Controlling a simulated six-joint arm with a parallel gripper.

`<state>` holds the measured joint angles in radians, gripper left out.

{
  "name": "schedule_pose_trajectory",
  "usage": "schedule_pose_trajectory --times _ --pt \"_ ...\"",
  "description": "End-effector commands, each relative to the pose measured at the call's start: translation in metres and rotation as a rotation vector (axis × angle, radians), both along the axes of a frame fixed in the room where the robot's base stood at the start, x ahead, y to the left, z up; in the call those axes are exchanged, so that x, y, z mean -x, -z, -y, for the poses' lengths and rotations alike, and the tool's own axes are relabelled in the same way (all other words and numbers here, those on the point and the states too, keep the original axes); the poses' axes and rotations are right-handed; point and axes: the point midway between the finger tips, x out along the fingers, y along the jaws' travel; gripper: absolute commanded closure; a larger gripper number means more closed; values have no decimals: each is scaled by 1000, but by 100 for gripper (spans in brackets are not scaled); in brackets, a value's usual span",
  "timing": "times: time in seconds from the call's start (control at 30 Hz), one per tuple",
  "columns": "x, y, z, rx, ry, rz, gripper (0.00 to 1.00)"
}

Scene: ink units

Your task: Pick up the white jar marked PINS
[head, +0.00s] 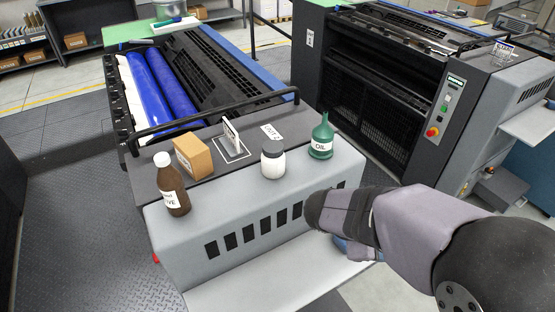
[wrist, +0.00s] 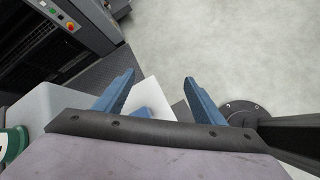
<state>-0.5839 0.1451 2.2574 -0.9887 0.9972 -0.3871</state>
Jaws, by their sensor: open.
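A white jar (head: 273,164) with a dark lid stands upright on the grey top of the near ink unit (head: 190,226); no marking on it can be read from here. It stands between the cardboard box and the green oil can. My gripper (wrist: 158,85) is open and empty in the wrist view, its two blue fingers spread over the floor and a pale ledge. In the head view my gripper (head: 354,250) is low to the right of the unit, mostly hidden behind my wrist, and apart from the jar. The jar is not visible in the wrist view.
The green OIL can (head: 321,140) stands close right of the jar; a green edge (wrist: 12,145) shows in the wrist view.

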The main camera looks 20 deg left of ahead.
Motion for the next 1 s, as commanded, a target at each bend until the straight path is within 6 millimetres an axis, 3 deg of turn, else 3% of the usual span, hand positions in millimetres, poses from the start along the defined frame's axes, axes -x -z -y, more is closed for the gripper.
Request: schedule_pose_trajectory --times 0.1,0.2,0.33,0.5,0.6,1.0 --pt "-45 -32 -62 229 -351 54 36" --pt "-70 -62 -123 415 -598 128 36" --pt "-80 -95 -195 597 -821 231 36" --pt "-72 -126 -272 768 -1013 358 36" --pt "-74 -125 -292 831 -1060 402 36" --pt "-97 -87 -295 860 -1087 469 36"
